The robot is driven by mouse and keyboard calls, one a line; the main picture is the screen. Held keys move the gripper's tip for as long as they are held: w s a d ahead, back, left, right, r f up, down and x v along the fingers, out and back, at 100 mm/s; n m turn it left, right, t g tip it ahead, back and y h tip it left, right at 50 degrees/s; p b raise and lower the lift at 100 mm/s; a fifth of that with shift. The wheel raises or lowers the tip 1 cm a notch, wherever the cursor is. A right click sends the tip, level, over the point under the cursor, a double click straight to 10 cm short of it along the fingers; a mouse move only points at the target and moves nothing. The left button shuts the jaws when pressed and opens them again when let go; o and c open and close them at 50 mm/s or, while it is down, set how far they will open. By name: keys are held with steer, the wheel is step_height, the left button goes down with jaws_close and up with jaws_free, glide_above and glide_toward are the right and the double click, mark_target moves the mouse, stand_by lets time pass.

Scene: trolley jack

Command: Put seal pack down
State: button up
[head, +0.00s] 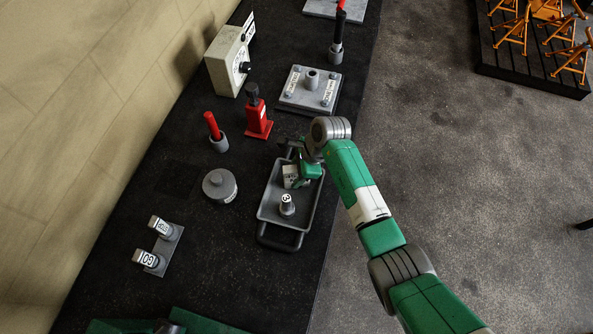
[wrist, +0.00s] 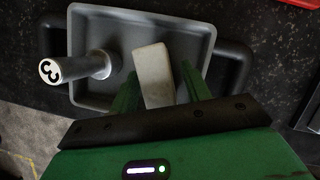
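The seal pack, a small white box (head: 290,177), is in the far part of a dark grey tray (head: 268,213) with handles. In the wrist view the pack (wrist: 153,75) lies between the two green fingers of my gripper (wrist: 158,80). Gaps show between the fingers and the pack, clearer on the right, so my gripper looks open around it. In the head view my gripper (head: 306,168) is low over the tray and partly hides the pack. The pack looks tilted; its underside is hidden.
A grey cylinder marked 3 (head: 287,205) stands in the tray near the pack. A red jack (head: 257,115), a round grey lidded part (head: 219,185) and a grey plate (head: 310,90) stand around on the black bench.

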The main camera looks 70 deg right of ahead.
steer(key=shift+r, duration=0.1)
steer(key=v, duration=1.2)
